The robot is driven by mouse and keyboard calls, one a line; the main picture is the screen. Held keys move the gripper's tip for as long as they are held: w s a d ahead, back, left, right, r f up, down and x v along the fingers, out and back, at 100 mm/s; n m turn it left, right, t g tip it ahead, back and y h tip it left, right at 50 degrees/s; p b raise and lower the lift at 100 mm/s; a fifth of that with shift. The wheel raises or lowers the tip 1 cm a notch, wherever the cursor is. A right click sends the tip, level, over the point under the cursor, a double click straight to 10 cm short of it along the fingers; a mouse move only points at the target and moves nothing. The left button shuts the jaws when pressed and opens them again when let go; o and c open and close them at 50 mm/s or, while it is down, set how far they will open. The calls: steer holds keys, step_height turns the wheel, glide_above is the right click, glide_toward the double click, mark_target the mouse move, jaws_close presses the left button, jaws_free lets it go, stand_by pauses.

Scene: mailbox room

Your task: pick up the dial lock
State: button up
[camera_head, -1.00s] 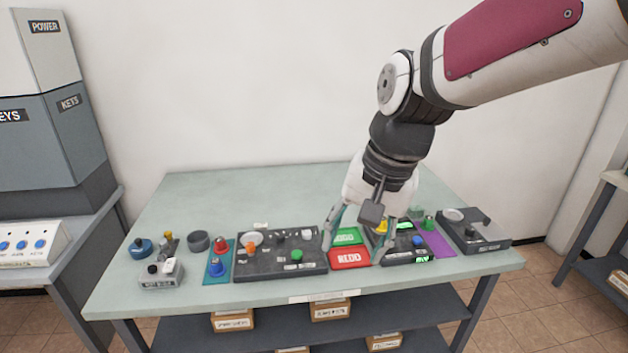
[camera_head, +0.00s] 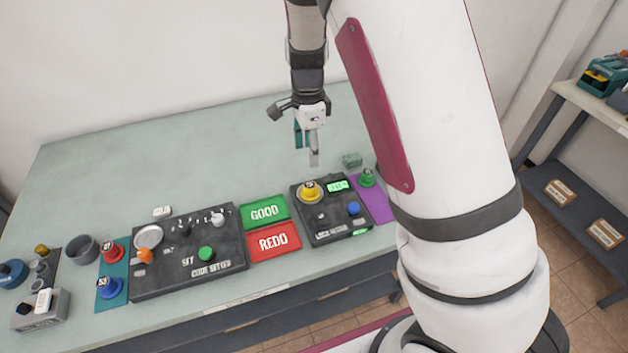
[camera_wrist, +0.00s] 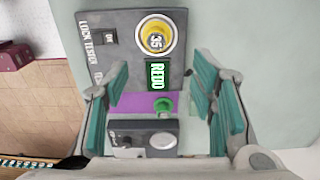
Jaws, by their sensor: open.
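A yellow dial lock (camera_head: 311,190) sits at the back left of the black lock tester (camera_head: 338,232). In the wrist view the same yellow lock (camera_wrist: 155,38) shows a numbered face, beside a lit green screen (camera_wrist: 157,75) reading REDO. A green dial lock (camera_head: 367,178) stands on the purple mat (camera_head: 377,206); it also shows in the wrist view (camera_wrist: 162,105), roughly between my fingers. Red (camera_head: 110,251) and blue (camera_head: 110,288) dial locks stand on a teal mat at left. My gripper (camera_head: 308,147) is open and empty, above the table behind the tester.
Green GOOD (camera_head: 264,212) and red REDO (camera_head: 273,242) trays lie left of the tester. A black code setter (camera_head: 190,252) is further left. A small greenish block (camera_head: 352,160) lies behind the green lock. The back of the table (camera_head: 190,150) is clear.

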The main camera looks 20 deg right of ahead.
glide_above(310, 185)
steer(key=f, duration=0.6)
steer(key=shift+w+d, duration=0.1)
steer(key=shift+w, duration=0.2)
steer(key=f, duration=0.3)
steer(key=f+p, duration=0.1)
steer(key=f, duration=0.1)
steer(key=shift+s+f, duration=0.1)
steer(key=shift+s, duration=0.2)
steer(key=shift+f, duration=0.6)
jaws_close()
